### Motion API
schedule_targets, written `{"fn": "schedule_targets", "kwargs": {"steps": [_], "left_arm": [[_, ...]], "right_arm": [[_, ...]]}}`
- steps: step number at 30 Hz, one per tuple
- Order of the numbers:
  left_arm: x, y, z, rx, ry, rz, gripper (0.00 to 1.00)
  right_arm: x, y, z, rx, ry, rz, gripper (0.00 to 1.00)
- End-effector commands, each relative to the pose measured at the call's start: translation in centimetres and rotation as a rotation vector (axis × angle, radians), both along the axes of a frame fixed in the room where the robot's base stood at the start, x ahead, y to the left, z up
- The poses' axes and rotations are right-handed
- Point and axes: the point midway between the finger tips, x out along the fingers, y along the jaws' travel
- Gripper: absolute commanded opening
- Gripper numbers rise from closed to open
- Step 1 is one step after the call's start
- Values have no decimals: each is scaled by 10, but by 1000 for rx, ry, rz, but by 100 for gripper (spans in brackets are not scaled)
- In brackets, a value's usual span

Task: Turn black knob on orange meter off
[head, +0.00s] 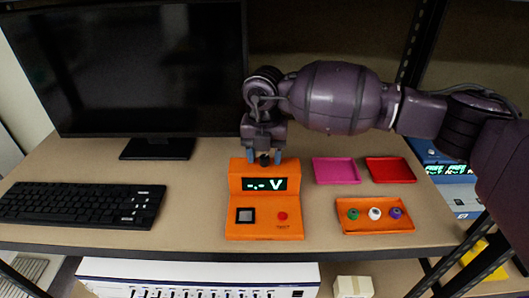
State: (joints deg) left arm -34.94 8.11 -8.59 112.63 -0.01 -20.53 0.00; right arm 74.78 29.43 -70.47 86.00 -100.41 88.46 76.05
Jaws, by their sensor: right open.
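The orange meter (264,222) stands at the middle of the table's front. The black knob (264,159) shows at the top of the meter's back edge. My right gripper (264,156) points down there, with its open fingers on either side of the knob. I cannot tell whether the fingers touch it. My left gripper is not in view.
A monitor (130,70) and a keyboard (80,205) are on the left. A pink tray (336,171), a red tray (390,170) and an orange tray (350,228) with green, white and purple pieces lie on the right. Dark shelf posts stand at the right.

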Motion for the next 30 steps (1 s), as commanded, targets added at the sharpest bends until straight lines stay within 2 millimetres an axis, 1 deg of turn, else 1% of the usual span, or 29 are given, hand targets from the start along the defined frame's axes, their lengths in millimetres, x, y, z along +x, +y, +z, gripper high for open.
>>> {"fn": "schedule_targets", "kwargs": {"steps": [3, 4, 13, 23, 30], "left_arm": [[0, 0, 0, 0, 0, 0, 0], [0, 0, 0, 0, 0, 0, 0], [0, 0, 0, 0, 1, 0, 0], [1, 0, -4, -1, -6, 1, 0], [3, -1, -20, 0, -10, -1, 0]], "right_arm": [[0, 0, 0, 0, 0, 0, 52], [0, 0, 0, 0, 0, 0, 49], [0, 0, 0, 0, 0, 0, 3], [0, 0, -1, 0, 0, 46, 2], [1, 0, -3, 0, -1, 192, 2]]}}
